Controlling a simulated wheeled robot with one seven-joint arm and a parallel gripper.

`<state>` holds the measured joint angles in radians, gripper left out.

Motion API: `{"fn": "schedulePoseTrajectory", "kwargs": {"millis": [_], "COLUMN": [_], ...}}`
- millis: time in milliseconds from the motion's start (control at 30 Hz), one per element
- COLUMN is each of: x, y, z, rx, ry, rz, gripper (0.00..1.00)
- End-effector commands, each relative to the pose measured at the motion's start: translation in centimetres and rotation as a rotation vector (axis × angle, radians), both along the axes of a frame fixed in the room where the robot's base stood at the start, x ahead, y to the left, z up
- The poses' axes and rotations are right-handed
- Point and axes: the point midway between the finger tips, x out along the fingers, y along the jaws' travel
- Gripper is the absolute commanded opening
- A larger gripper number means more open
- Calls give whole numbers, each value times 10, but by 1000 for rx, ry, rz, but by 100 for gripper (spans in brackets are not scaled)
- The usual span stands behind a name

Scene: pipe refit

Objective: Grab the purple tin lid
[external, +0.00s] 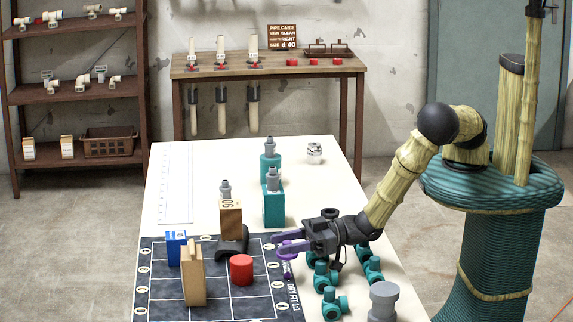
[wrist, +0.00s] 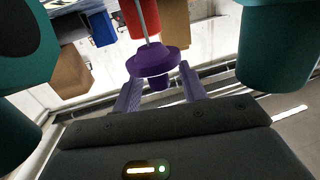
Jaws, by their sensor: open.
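The purple tin lid (wrist: 153,62) shows in the wrist view as a round disc with a narrower knob and a thin pale rod. It sits between the tips of my gripper's two purple fingers (wrist: 160,84), which are spread apart; I cannot tell whether either touches it. In the external view my gripper (external: 277,243) is low over the right edge of the dark mat, fingers pointing left. A small purple shape (external: 287,270) just below the fingers looks like the lid, partly hidden by them.
The dark gridded mat (external: 205,308) holds a red cylinder (external: 241,269), a blue box (external: 176,249) and tan blocks (external: 192,275). Several teal fittings (external: 334,304) stand close to my gripper's right. Teal bottles (external: 273,205) stand behind.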

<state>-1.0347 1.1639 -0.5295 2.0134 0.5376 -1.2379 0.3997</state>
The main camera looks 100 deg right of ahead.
Motion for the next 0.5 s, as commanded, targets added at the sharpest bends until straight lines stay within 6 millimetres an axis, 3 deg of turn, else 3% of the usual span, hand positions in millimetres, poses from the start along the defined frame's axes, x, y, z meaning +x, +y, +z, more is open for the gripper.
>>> {"fn": "schedulePoseTrajectory", "kwargs": {"millis": [333, 500], "x": [0, 0], "y": [0, 0], "z": [0, 0], "rx": [0, 1], "ry": [0, 0], "rz": [0, 0], "gripper": [42, 9]}}
